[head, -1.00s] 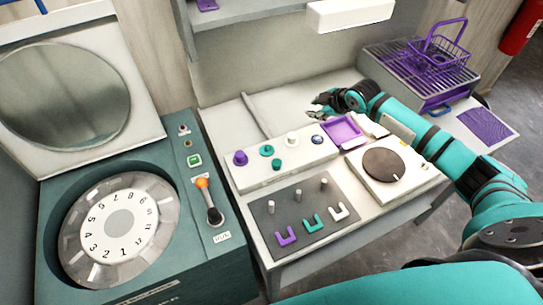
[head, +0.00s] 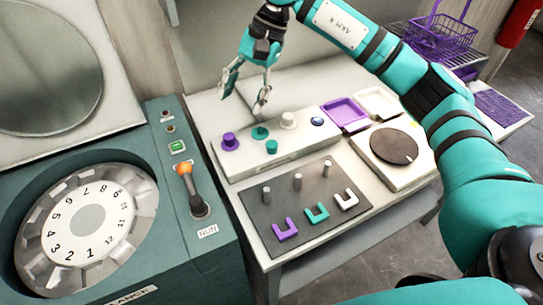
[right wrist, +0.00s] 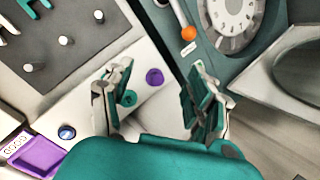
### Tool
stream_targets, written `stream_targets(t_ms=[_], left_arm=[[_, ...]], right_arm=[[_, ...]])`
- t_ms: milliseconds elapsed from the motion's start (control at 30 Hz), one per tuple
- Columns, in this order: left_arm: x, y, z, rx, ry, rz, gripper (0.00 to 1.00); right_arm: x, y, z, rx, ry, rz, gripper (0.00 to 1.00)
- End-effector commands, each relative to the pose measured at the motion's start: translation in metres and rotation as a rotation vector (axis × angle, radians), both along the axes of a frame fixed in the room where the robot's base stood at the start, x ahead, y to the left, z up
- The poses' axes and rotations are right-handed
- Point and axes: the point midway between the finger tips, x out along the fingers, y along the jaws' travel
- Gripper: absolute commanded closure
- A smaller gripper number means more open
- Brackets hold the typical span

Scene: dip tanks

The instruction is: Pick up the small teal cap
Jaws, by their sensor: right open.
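The small teal cap (head: 271,147) sits on the front part of the pale raised panel, beside a wider, flatter teal cap (head: 260,132). My right gripper (head: 246,95) is open and empty, pointing down above and behind the caps, apart from them. In the right wrist view the open fingers (right wrist: 160,70) frame a purple cap (right wrist: 154,76). A teal piece (right wrist: 128,98) shows beside the left finger there; I cannot tell for certain which teal cap it is. My left gripper is out of view.
A purple cap (head: 230,141), a white cap (head: 288,120) and a blue button (head: 317,121) share the panel. A dark board (head: 255,212) with upright pegs lies in front. A lever (head: 191,190) stands on the left machine. Purple (head: 345,113) and white trays lie right.

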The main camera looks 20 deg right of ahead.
Motion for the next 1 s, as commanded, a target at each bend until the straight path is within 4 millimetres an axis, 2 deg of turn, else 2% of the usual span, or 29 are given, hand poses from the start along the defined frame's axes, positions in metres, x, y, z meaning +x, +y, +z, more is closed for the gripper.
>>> stream_targets(t_ms=[33,100,200,267,367,800,1000], left_arm=[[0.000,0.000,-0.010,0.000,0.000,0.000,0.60],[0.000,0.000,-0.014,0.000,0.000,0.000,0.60],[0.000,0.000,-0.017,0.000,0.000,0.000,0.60],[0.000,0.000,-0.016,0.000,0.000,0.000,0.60],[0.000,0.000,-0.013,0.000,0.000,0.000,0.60],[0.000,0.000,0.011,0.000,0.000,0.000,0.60],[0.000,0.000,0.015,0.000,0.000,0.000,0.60]], right_arm=[[0.002,-0.017,-0.007,-0.120,-0.029,0.027,0.43],[0.004,-0.041,-0.008,-0.263,-0.050,0.047,0.43],[0.004,-0.062,-0.006,-0.387,-0.060,0.056,0.43],[0.004,-0.069,-0.006,-0.424,-0.060,0.059,0.43],[0.004,-0.072,-0.014,-0.441,-0.058,0.060,0.43],[0.003,-0.070,-0.104,-0.436,-0.056,0.058,0.43],[0.004,-0.070,-0.123,-0.434,-0.059,0.057,0.43]])
